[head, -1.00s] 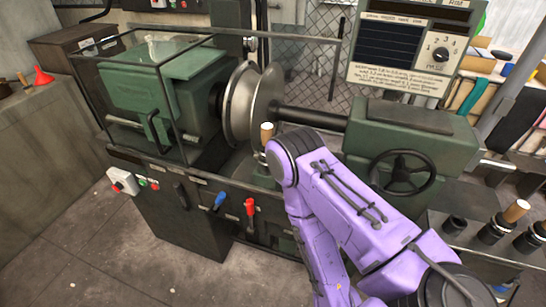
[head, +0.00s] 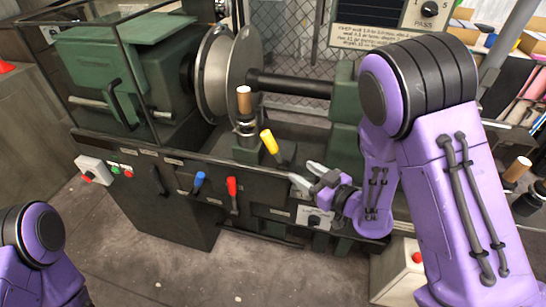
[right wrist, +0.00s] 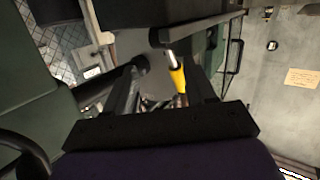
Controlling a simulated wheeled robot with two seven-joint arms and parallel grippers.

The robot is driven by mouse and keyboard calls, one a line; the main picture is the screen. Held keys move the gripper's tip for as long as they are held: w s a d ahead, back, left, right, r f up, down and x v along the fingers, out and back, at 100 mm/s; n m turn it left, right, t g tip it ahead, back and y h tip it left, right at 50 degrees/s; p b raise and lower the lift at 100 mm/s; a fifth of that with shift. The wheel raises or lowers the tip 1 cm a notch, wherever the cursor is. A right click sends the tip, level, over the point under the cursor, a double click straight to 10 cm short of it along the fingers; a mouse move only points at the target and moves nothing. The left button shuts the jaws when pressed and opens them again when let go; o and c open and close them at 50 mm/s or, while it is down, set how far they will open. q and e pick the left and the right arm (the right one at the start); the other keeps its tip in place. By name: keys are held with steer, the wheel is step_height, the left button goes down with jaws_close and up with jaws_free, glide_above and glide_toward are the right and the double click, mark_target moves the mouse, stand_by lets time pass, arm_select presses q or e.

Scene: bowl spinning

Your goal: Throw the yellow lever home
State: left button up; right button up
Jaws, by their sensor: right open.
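The yellow lever (head: 269,142) stands on the front of the green and black machine, tilted up and to the left, right of a wooden-handled tool (head: 245,115). My right gripper (head: 306,175) is open and empty, just right of and slightly below the lever, with its fingers pointing left towards it. In the right wrist view the yellow handle (right wrist: 178,78) shows ahead between the open fingers (right wrist: 163,75), nearer the right one. I see no contact. My left gripper is out of view; only part of my left arm shows.
A blue lever (head: 198,181) and a red lever (head: 232,187) stick out of the machine's front panel, left of my right gripper. Two metal discs (head: 243,68) sit behind the yellow lever. A white switch box (head: 95,170) is at the panel's left. The floor in front is clear.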

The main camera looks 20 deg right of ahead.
mark_target(274, 143)
step_height(274, 143, up, 6)
steer(key=w+a+n+y, duration=0.1)
steer(key=a+n+y, duration=0.1)
steer(key=n+y, duration=0.15)
steer(key=p+x, duration=0.2)
steer(key=x, duration=0.7)
steer(key=shift+w+f+p, duration=0.1)
steer(key=shift+w+p, duration=0.2)
steer(key=shift+w+a+f, duration=0.1)
steer(key=shift+w+a, duration=0.05)
jaws_close()
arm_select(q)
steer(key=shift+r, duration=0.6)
